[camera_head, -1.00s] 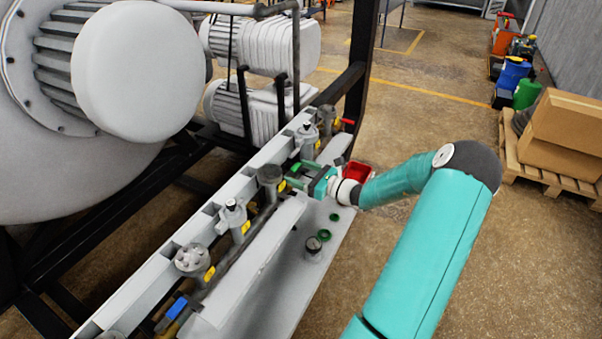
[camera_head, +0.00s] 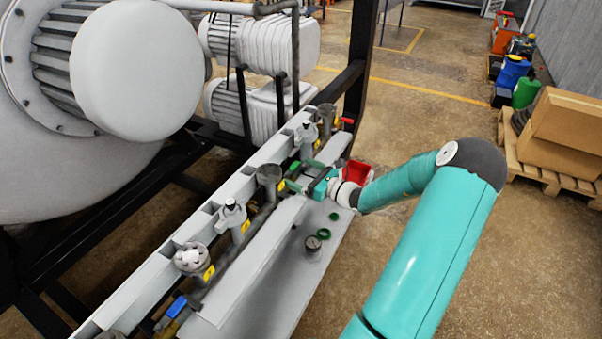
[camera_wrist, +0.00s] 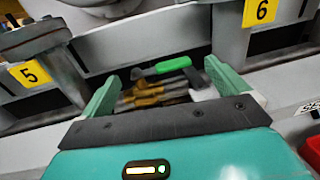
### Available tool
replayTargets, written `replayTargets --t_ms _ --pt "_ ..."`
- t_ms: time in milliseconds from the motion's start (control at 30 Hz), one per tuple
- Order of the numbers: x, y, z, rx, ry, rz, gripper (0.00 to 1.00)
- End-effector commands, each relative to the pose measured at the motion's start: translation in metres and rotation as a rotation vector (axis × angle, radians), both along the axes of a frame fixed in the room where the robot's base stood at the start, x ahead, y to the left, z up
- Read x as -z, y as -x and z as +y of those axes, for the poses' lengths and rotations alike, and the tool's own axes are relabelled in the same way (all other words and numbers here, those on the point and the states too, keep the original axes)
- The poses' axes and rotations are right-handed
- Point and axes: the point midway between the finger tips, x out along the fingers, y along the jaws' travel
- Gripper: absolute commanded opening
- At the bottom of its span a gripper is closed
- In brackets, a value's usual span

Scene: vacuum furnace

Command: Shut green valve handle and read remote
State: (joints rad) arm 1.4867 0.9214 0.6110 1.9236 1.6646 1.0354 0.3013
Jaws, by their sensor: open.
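The green valve handle (camera_wrist: 173,65) shows in the wrist view, on a brass-coloured valve between the yellow tags 5 and 6. It lies just beyond and between the spread fingers of my gripper (camera_wrist: 161,76), with no visible contact. My gripper is open and empty. In the head view my gripper (camera_head: 300,176) reaches over the pipe row from the right; the handle is hard to tell from the green fingers there. I cannot make out a remote in either view.
A grey manifold beam (camera_head: 150,281) carries several valves, including a blue-handled one (camera_head: 176,308) in front. Green rings (camera_head: 313,243) and a gauge-like round part (camera_head: 313,246) sit on the grey shelf. A red container (camera_head: 357,172) is beside my wrist. The floor at right is clear up to boxes (camera_head: 570,135).

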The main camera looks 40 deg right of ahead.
Motion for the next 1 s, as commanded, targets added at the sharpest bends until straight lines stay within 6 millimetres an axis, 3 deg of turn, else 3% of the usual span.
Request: replayTargets --t_ms 600,767,1000 --pt "0.000 0.116 -0.025 0.003 0.000 0.001 0.99" --pt "0.000 0.128 -0.027 0.001 -0.001 0.000 0.99" --pt "0.000 0.129 -0.028 0.001 -0.001 0.000 0.99"
